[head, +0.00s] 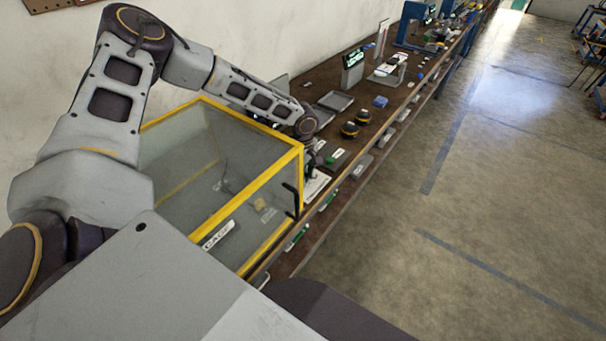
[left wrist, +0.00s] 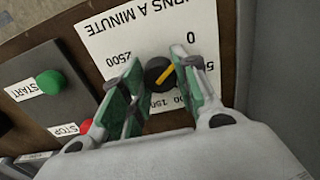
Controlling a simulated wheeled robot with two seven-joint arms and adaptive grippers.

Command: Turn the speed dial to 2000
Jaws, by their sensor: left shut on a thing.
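The speed dial (left wrist: 159,71) is a round black knob with a yellow pointer line, on a white scale card (left wrist: 100,32) headed "TURNS A MINUTE", seen upside down. The pointer runs diagonally; which end marks the setting is unclear. The 0 and 2500 labels show; 500 and the lower labels are partly covered, and 2000 is hidden. My left gripper (left wrist: 156,62) has its green-padded fingers on either side of the dial, shut on it. In the head view my left gripper (head: 311,163) reaches down beside the card, its fingers small and mostly hidden. My right gripper is not in view.
A green START button (left wrist: 49,83) and a partly hidden red STOP button (left wrist: 86,126) sit beside the card. A yellow-framed clear cage (head: 225,205) stands close to my left arm. The long bench (head: 345,125) carries several devices; open floor (head: 500,200) lies to the right.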

